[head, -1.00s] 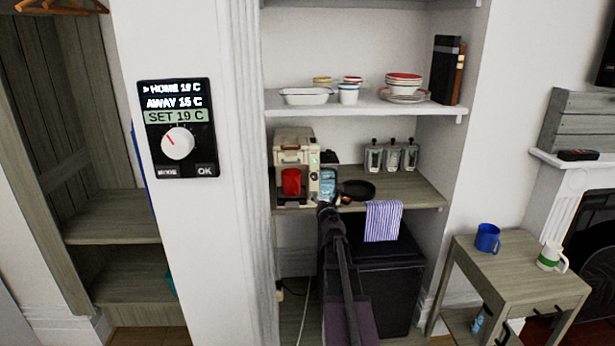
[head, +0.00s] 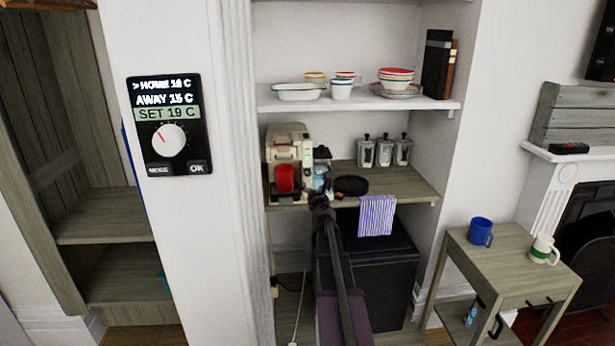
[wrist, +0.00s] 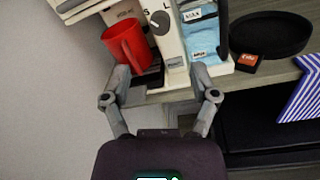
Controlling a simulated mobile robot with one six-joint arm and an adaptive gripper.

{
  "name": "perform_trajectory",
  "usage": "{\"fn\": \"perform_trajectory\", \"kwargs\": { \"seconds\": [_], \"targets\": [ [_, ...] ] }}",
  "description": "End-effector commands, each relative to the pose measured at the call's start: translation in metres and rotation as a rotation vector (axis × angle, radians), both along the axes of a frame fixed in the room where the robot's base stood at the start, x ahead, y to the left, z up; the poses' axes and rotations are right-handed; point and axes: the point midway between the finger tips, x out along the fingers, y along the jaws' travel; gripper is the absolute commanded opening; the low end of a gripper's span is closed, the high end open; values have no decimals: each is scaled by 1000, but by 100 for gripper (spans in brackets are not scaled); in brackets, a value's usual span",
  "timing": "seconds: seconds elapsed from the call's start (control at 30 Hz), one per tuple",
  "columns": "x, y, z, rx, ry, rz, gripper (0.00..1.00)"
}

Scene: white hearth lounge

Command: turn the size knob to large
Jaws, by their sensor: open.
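The cream coffee machine (head: 287,150) stands at the left end of the wooden counter. In the wrist view its front panel (wrist: 168,52) carries the size knob (wrist: 160,21), a small round dial with an S at its upper left and an L at its upper right. The knob's exact pointer direction is too small to tell. My gripper (wrist: 160,72) is open and empty, its two fingers spread in front of and below the knob, apart from it.
A red mug (wrist: 125,45) stands in the machine, left of the knob panel. Blue packets (wrist: 201,32) and a black round tray (wrist: 270,33) lie to the right. A striped towel (head: 377,215) hangs at the counter edge. A wall thermostat (head: 169,125) is at the left.

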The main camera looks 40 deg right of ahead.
Motion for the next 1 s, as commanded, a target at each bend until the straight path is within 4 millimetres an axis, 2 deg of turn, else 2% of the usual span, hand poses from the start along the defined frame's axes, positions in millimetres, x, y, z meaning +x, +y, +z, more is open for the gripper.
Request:
{"fn": "perform_trajectory", "kwargs": {
  "seconds": [0.1, 0.5, 0.7, 1.0],
  "targets": [
    [20, -11, 0, 0, 0, 0, 76],
    [71, -39, 0, 0, 0, 0, 76],
    [85, -46, 0, 0, 0, 0, 76],
    [88, -47, 0, 0, 0, 1, 76]
  ]
}}
